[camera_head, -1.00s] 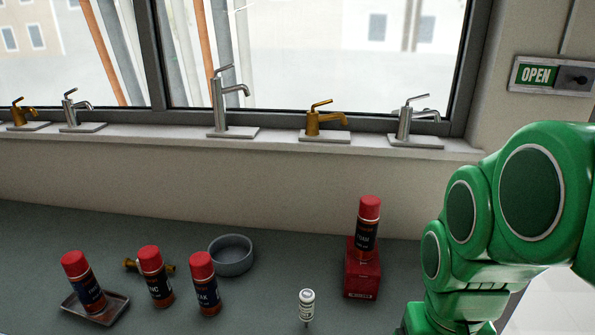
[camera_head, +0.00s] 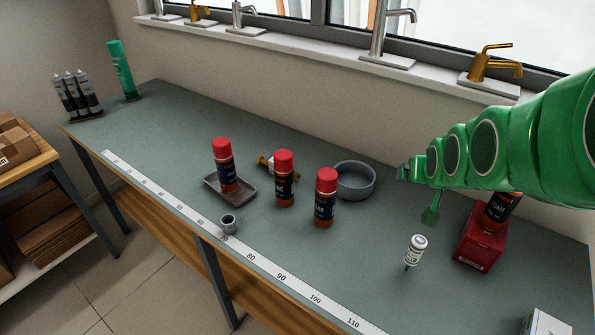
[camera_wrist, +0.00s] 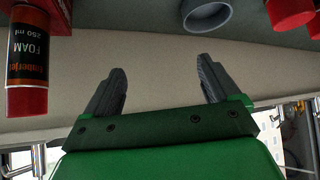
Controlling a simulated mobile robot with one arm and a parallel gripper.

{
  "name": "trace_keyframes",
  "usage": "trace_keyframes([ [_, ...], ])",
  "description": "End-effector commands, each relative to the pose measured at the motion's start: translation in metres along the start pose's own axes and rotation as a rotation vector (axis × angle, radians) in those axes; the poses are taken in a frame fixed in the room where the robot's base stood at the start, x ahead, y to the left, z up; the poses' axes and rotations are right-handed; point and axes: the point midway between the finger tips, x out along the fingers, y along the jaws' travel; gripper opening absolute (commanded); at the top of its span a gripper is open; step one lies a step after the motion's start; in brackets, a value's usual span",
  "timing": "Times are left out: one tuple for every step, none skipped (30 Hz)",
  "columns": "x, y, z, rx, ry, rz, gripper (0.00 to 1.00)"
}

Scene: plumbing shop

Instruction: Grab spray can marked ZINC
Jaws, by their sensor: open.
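Several red-capped spray cans stand on the grey bench in the head view. The middle can of the front three (camera_head: 285,184) has a dark label whose visible letters end in NC, which fits ZINC; it stands upright, left of the bowl. My gripper (camera_wrist: 160,66) shows in the wrist view with its two dark fingers wide apart and nothing between them.
One can (camera_head: 222,170) stands on a metal tray (camera_head: 243,198); another (camera_head: 325,203) is beside a grey bowl (camera_head: 370,185). A brass fitting (camera_head: 264,166) lies behind. The FOAM can (camera_head: 501,211) stands on a red box (camera_head: 477,240). A small white bottle (camera_head: 414,251) is nearby.

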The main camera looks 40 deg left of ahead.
Motion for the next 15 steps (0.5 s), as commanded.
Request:
trace_keyframes([
  [0.013, -0.018, -0.01, -0.023, 0.042, -0.023, 0.89],
  [0.019, -0.027, -0.016, -0.033, 0.069, -0.034, 0.89],
  [0.026, -0.041, -0.026, -0.047, 0.111, -0.052, 0.89],
  [0.031, -0.051, -0.033, -0.056, 0.139, -0.065, 0.89],
  [0.036, -0.062, -0.04, -0.066, 0.172, -0.08, 0.89],
  [0.042, -0.076, -0.047, -0.078, 0.208, -0.098, 0.89],
  [0.047, -0.088, -0.053, -0.087, 0.238, -0.114, 0.89],
  [0.051, -0.099, -0.058, -0.095, 0.265, -0.128, 0.89],
  [0.054, -0.115, -0.066, -0.106, 0.307, -0.15, 0.89],
  [0.057, -0.126, -0.07, -0.113, 0.335, -0.166, 0.89],
  [0.06, -0.139, -0.075, -0.12, 0.366, -0.183, 0.89],
  [0.064, -0.155, -0.08, -0.129, 0.402, -0.206, 0.89],
  [0.066, -0.168, -0.084, -0.135, 0.431, -0.223, 0.89],
  [0.067, -0.18, -0.087, -0.142, 0.459, -0.241, 0.89],
  [0.068, -0.197, -0.092, -0.148, 0.498, -0.265, 0.89],
])
